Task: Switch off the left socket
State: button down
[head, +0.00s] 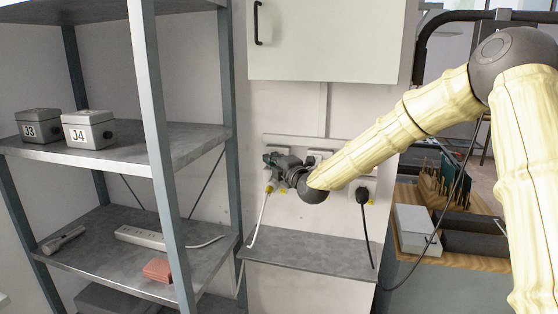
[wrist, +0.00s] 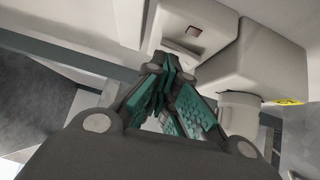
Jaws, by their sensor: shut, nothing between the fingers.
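The left socket is a pale plate on the wall, mostly hidden behind my gripper in the head view. A pale switch-like part (wrist: 180,54) lies just below that window. My gripper (wrist: 171,68) is shut and empty, its teal-padded fingertips at or very near this part; I cannot tell whether they touch. It also shows in the head view (head: 271,158), in front of the left socket. The switch's position is not clear.
A white plug (wrist: 255,65) sits close right of the fingers. A black plug (head: 363,192) is in the right socket. A grey ledge (head: 310,250) lies below and a white cabinet (head: 325,40) above. A metal shelf (head: 190,142) stands left.

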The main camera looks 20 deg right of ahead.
jog(key=shift+a+f, duration=0.1)
jog(key=shift+a, duration=0.15)
jog(key=shift+s+a, duration=0.25)
jog(key=shift+s, duration=0.1)
jog(key=s, duration=0.1)
jog(key=s+b, duration=0.1)
jog(key=s+a, duration=0.1)
jog(key=shift+s+a+r, duration=0.1)
jog(key=shift+r, duration=0.2)
jog(key=b+v, duration=0.4)
jog(key=v, duration=0.5)
jog(key=shift+s+r, duration=0.25)
jog(key=shift+r, duration=0.4)
